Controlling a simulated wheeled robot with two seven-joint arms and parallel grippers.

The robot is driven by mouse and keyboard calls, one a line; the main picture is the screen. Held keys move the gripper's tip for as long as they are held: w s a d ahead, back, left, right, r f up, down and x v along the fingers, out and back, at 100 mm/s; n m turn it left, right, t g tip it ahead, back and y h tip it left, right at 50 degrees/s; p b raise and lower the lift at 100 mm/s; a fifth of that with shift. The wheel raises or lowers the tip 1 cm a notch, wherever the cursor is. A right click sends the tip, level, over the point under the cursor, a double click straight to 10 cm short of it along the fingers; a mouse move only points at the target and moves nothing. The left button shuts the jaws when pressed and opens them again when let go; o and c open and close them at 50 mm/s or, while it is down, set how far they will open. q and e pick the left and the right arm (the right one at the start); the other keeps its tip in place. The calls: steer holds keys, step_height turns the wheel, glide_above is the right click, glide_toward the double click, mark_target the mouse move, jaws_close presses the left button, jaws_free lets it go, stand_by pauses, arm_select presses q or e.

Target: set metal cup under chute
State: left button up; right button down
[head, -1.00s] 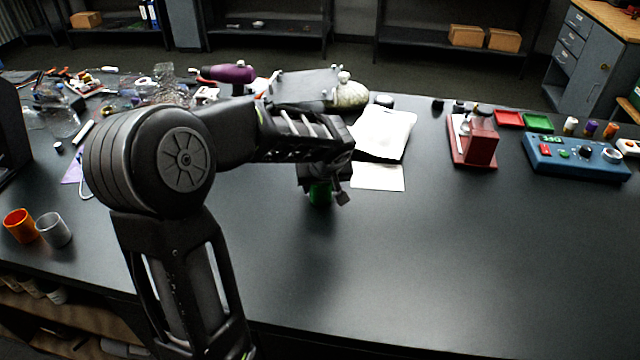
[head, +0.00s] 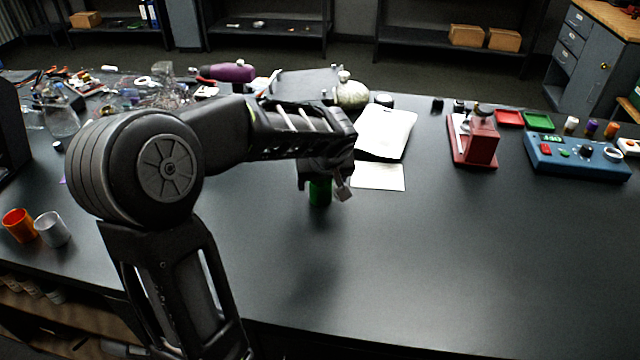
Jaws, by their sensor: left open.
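The metal cup (head: 53,229) is grey and stands upright near the left front of the dark table, close to an orange cup (head: 19,225). My left gripper (head: 326,190) is far to its right, over the middle of the table, pointing down. It is open, with a green cylinder (head: 320,193) at its fingers; its fingertips are partly hidden. The green cylinder stands upright and its top is hidden by the gripper. I cannot make out a chute for certain. My right gripper is not in view.
A red device (head: 475,143) and a blue control box (head: 575,157) stand at the right. White papers (head: 383,132) lie just right of the gripper. Clutter, glassware and a purple tool (head: 232,73) fill the back left. The table's front right is clear.

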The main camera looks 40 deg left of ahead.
arm_select(q)
steer(key=b+v, duration=0.1)
steer(key=v, duration=0.9)
steer(key=shift+o, duration=0.4)
steer(key=shift+f, duration=0.1)
